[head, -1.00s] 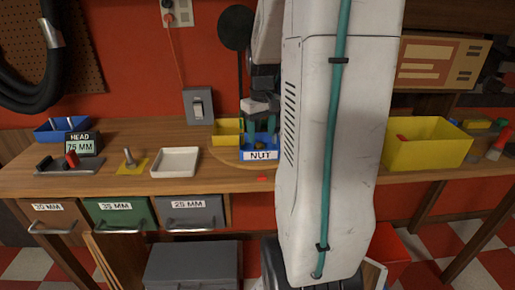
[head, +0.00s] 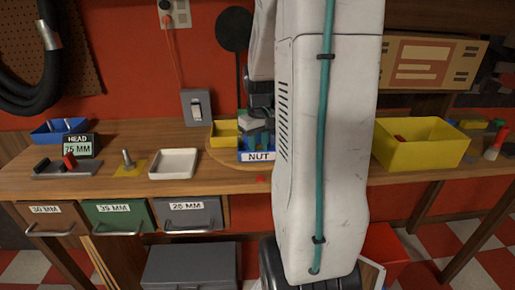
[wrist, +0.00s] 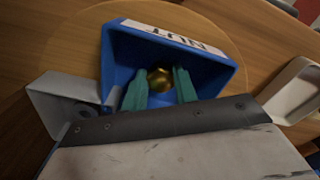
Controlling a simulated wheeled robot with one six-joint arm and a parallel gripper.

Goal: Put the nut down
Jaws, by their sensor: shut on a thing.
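The brass-coloured nut (wrist: 160,79) is between the two teal fingertips of my gripper (wrist: 160,88) in the wrist view. My gripper is shut on it. Nut and fingertips are inside the blue bin (wrist: 118,62) labelled NUT. I cannot tell whether the nut touches the bin floor. In the head view the blue bin (head: 257,156) stands on the bench, and my gripper (head: 257,140) reaches down into it. The nut is hidden there.
The bin is on a round wooden board (head: 222,156), with a yellow bin (head: 224,133) beside it. A white tray (head: 173,163) and a bolt on a yellow pad (head: 130,168) are to the left. A large yellow bin (head: 425,148) is to the right.

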